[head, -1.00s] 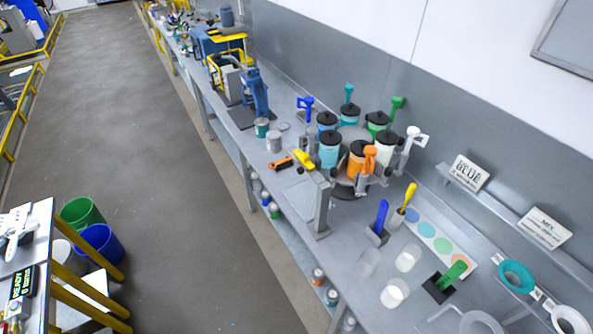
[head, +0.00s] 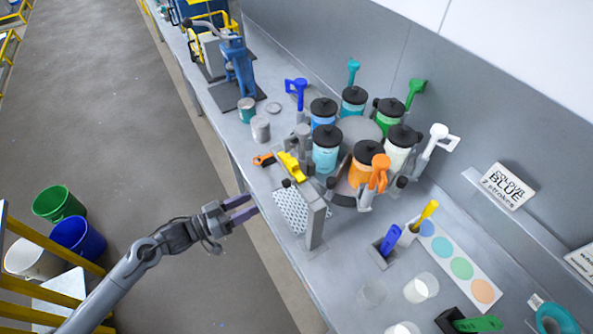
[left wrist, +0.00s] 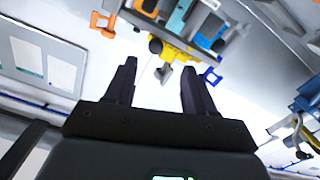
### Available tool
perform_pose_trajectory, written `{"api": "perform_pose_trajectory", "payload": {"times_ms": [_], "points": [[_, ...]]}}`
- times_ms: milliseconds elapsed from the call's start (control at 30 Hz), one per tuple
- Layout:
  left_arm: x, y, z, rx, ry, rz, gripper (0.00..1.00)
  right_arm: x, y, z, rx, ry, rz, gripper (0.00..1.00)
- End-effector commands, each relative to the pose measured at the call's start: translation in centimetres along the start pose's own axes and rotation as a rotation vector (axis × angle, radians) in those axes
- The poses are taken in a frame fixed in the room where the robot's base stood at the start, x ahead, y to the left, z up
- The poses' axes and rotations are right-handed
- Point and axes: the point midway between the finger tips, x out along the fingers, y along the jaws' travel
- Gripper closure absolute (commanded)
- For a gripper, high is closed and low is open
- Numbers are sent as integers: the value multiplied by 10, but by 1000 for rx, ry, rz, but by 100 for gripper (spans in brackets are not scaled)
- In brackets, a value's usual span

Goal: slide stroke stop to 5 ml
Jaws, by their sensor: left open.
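A yellow piece (head: 291,166), which looks like the stroke stop, sits at the top of a grey upright plate at the front of the canister carousel (head: 357,132). Its scale marks are too small to read. A yellow part with a grey end also shows beyond my fingers in the left wrist view (left wrist: 178,52). My left gripper (head: 249,207) is open and empty, at the bench's front edge, left of the plate and apart from the yellow piece. Its two dark fingers (left wrist: 160,66) frame the grey end in the left wrist view. My right gripper is not in view.
Several black-lidded canisters with coloured levers crowd behind the yellow piece. An orange-and-black tool (head: 264,160) lies to its left, near a metal can (head: 260,129). A perforated plate (head: 291,210) lies in front. Clear cups (head: 421,288) stand at the front right.

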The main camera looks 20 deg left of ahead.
Motion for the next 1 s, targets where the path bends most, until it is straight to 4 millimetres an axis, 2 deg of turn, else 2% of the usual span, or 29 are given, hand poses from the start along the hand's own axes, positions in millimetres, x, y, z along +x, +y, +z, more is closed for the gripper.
{"api": "perform_pose_trajectory", "payload": {"times_ms": [100,267,700,1000], "points": [[7,-7,-12,41,8,9,46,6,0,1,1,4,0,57],[22,-7,-21,48,19,10,46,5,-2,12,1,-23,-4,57],[90,-5,-22,47,19,10,46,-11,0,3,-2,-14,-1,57],[114,-5,-20,47,16,9,46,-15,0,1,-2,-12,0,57]]}}
